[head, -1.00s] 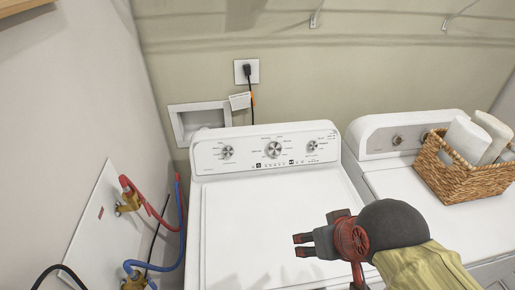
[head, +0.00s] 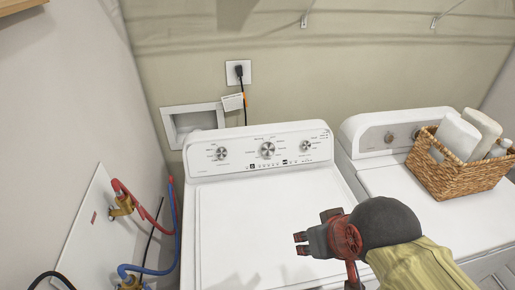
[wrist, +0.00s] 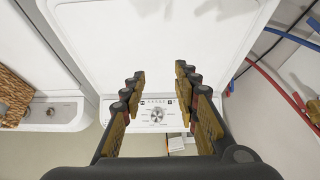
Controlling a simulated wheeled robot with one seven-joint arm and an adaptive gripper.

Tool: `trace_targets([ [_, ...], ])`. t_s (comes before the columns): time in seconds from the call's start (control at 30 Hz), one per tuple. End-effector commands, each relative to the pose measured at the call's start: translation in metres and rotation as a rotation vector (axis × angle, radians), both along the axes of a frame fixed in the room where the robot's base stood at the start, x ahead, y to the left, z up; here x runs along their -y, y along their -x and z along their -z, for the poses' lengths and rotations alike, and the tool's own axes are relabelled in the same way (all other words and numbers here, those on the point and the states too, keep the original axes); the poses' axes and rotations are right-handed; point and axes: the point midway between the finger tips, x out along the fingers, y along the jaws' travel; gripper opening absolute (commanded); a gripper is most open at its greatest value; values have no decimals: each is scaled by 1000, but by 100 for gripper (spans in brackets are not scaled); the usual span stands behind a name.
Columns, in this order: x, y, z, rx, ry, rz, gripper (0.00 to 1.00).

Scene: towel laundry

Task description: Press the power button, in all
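The white washer's control panel (head: 236,163) has several knobs and a row of small dark-marked buttons (head: 268,164) under the large middle knob (head: 267,149). I cannot tell which mark is the power button. My gripper (head: 301,243) is over the washer's lid (head: 250,215), in front of the panel and a little right of its middle. In the wrist view its fingers (wrist: 158,85) are spread apart with nothing between them. The panel's knob (wrist: 157,115) and button row (wrist: 156,101) show beyond the fingers, not touched.
A second white machine (head: 405,160) stands on the right, with a wicker basket (head: 460,178) of white rolls and bottles on top. Red and blue hoses (head: 172,215) run along the left wall. A plugged-in cord (head: 242,95) hangs behind the washer. The lid is clear.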

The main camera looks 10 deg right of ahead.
Motion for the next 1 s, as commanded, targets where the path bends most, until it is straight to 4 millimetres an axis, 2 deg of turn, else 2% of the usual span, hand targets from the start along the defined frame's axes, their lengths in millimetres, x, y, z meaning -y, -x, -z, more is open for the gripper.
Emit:
trace_targets([
  [0.5, 0, 0, 0, 0, 0, 0, 0],
  [1.0, 0, 0, 0, 0, 0, 0, 0],
])
